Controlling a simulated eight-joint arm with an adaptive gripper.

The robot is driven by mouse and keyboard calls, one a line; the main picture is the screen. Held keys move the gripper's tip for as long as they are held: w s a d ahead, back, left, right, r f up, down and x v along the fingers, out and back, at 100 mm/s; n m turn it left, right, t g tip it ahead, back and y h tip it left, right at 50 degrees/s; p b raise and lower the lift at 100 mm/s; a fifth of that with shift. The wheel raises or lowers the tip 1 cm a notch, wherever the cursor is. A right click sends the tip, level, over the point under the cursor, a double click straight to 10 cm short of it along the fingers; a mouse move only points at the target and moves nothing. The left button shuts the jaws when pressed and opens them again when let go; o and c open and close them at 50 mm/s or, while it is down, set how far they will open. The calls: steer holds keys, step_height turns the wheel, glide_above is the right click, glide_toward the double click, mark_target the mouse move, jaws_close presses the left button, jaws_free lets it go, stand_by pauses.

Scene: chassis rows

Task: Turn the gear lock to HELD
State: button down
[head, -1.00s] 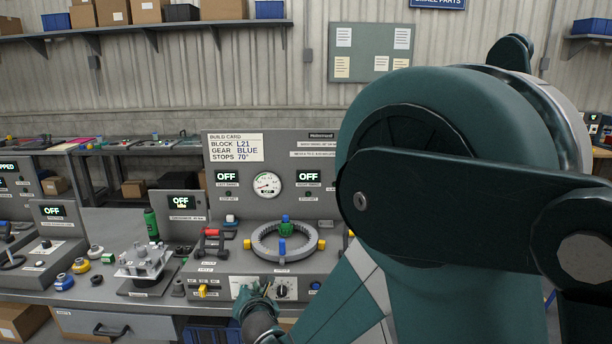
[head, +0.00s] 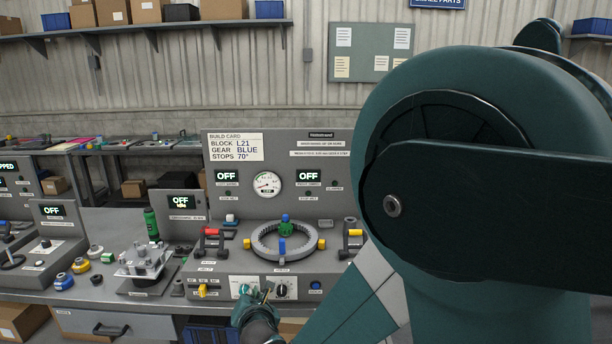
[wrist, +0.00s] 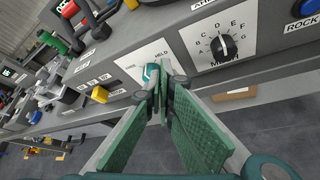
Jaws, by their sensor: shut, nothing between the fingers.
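The gear lock's white plate (head: 240,283) is on the front face of the console. In the wrist view the plate (wrist: 133,66) shows the word HELD near its upper right. My gripper (wrist: 162,78) is shut and empty, its fingertips right in front of this plate's lower right part. In the head view my gripper (head: 266,292) is low at the console front, between the plate and the lettered dial.
The lettered MESH dial (wrist: 224,47) is close on the right. A yellow knob (wrist: 100,94) sticks out to the left. A grey ring (head: 260,246) with coloured blocks sits on the console top. Blue button (head: 315,285) is further right.

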steer(key=s, duration=0.3)
steer(key=shift+s+a+f, duration=0.1)
steer(key=shift+a, duration=0.15)
stand_by(0.5)
steer(key=shift+s+a+r+m+t+h+p, duration=0.15)
steer(key=shift+s+a+m+t+h+p, duration=0.2)
steer(key=shift+a+t, duration=0.35)
steer(key=shift+s+a+r+m+t+h+p, duration=0.15)
steer(key=shift+s+a+m+t+h+p, duration=0.15)
steer(key=shift+a+t, duration=0.35)
steer(key=shift+w+d, duration=0.1)
steer(key=shift+w, duration=0.15)
